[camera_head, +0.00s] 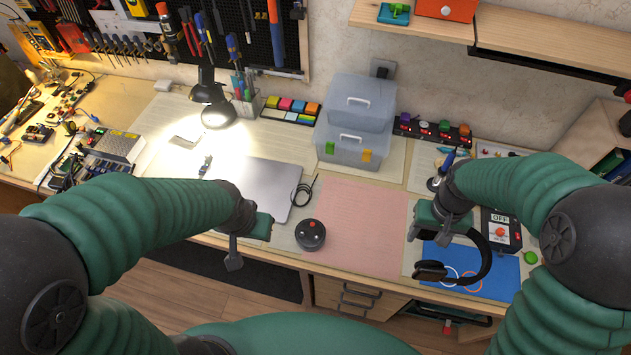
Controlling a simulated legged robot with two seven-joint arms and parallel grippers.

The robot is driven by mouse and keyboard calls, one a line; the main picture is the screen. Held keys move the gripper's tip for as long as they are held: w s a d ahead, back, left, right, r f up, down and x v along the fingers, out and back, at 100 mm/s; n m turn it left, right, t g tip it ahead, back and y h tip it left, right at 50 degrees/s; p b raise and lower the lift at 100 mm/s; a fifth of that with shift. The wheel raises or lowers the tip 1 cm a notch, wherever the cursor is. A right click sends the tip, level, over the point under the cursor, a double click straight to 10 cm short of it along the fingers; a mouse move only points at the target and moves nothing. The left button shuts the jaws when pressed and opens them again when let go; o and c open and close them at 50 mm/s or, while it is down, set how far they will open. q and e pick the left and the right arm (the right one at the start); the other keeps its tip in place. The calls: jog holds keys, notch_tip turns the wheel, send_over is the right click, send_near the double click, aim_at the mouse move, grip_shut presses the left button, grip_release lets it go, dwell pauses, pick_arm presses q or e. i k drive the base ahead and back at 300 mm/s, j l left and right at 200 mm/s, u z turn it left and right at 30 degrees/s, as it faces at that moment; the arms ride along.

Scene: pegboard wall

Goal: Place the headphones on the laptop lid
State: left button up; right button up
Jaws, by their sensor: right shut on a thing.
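The black headphones (484,262) hang from my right gripper (440,232), which is shut on their band at the right of the bench. They are in front of or above a blue mat; the exact height is hard to tell. One ear cup points left, and part of the band is hidden by the gripper. The closed silver laptop (262,184) lies flat left of the middle, its lid bare where it shows. My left gripper (243,247) is near the laptop's front edge, and its arm covers part of the laptop. Its finger opening is not clear.
A round black device (310,235) and a pink mat (360,228) lie between the laptop and the headphones. A lit desk lamp (217,113) and clear storage boxes (357,120) stand behind. A wall shelf (420,28) overhangs the back right.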

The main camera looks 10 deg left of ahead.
aim_at(246, 191)
jog(key=j+u, duration=0.45)
jog(key=j, duration=0.85)
jog(key=i+j+u, duration=0.15)
jog(key=i, duration=0.2)
jog(key=i+j+u, duration=0.1)
jog(key=i, duration=0.25)
